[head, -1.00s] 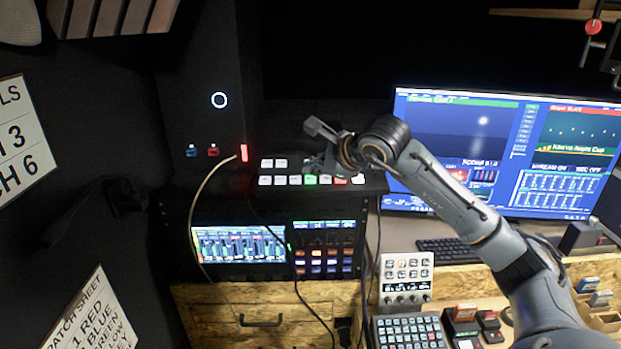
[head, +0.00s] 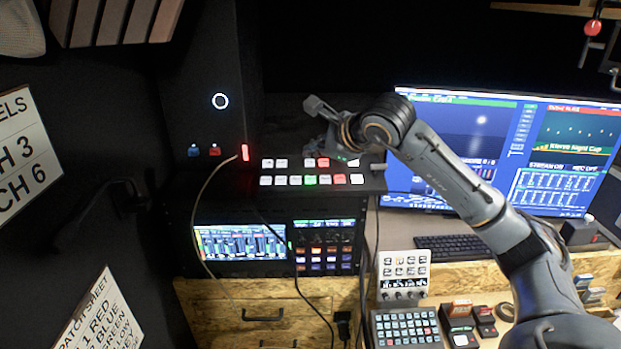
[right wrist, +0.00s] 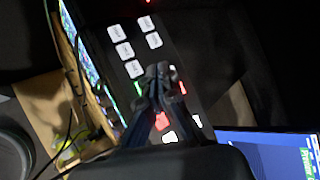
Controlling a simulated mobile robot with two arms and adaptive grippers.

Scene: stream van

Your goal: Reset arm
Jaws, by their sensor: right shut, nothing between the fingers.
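My right arm comes in from the lower right in the head view. Its gripper (head: 336,146) hangs above the back part of a black switcher panel (head: 375,181) with lit white, red and green buttons. The right wrist view shows the gripper's fingertips (right wrist: 160,80) together, with nothing between them, over the button rows. I cannot tell from these views whether the fingertips touch the panel. My left gripper is not in view.
A small keypad (head: 406,330) and a button box (head: 404,270) sit on the desk below.

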